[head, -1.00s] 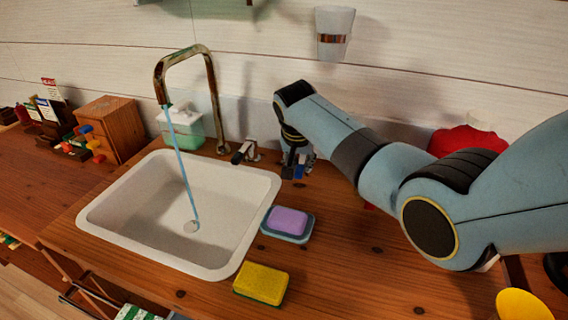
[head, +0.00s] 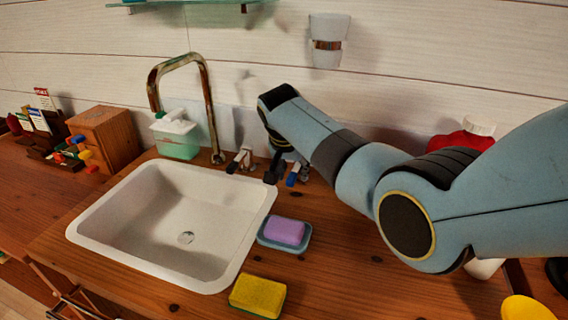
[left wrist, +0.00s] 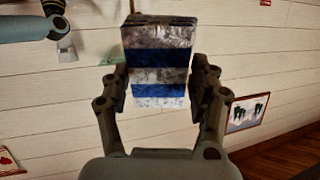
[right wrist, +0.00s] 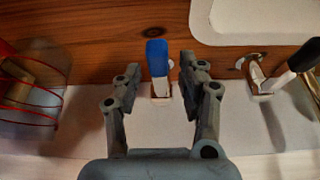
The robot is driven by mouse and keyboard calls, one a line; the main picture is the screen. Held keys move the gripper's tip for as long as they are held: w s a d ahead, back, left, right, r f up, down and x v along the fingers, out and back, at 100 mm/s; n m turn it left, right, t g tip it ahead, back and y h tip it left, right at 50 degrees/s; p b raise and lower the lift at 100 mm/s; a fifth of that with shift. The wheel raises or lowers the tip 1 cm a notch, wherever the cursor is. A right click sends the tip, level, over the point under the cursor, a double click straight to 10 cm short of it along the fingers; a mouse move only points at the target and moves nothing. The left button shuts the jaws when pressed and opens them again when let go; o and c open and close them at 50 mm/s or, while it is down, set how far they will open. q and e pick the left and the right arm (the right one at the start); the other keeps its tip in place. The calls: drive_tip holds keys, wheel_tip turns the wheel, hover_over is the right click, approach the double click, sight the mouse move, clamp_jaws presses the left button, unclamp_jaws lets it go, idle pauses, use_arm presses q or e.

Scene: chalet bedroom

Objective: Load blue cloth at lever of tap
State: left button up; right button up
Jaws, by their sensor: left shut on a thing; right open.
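A folded blue-and-white striped cloth (left wrist: 158,58) is held upright between the fingers of my left gripper (left wrist: 160,84), seen only in the left wrist view. The tall metal tap (head: 208,105) stands behind the white sink, with no water running from it. A black-tipped lever (head: 237,160) is at its base; it also shows in the right wrist view (right wrist: 300,60). A blue-tipped lever (head: 292,176) stands to its right. My right gripper (head: 274,172) is open beside the levers; in the right wrist view the blue-tipped lever (right wrist: 157,62) shows between its spread fingers (right wrist: 182,75).
A purple sponge (head: 285,231) lies in a blue dish right of the sink (head: 255,228), and a yellow sponge (head: 257,294) lies in front. A green soap dispenser (head: 176,138) and wooden box (head: 106,138) stand left of the tap. A red container (head: 458,140) is behind my right arm.

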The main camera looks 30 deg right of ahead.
drive_tip(key=v, duration=1.1)
drive_tip(key=shift+r, duration=0.3)
drive_tip(key=shift+s+a, duration=0.1)
